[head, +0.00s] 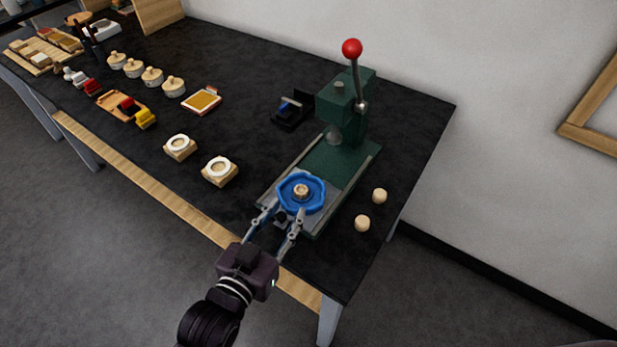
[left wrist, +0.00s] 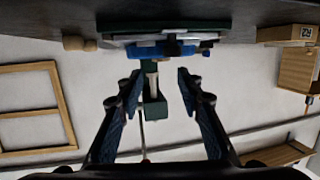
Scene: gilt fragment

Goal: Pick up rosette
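The rosette appears to be the blue, scalloped piece (head: 316,205) with a pale brown knob in its middle. It lies on the grey plate (head: 263,200) at the front of a green press (head: 346,160). My left gripper (head: 279,216) is open and empty at the front side of the blue piece, its two fingers apart and pointing at it. In the left wrist view, which looks upside down, the blue piece (left wrist: 146,51) shows ahead of the open fingers (left wrist: 155,85). I cannot tell whether a fingertip touches it. My right gripper is not in view.
The press has an upright lever with a red ball (head: 352,48). Two small wooden pegs (head: 379,196) (head: 362,223) stand right of it. Two wooden blocks with white rings (head: 180,147) (head: 220,170) stand to the left. The dark tabletop (head: 250,130) has bare room between them.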

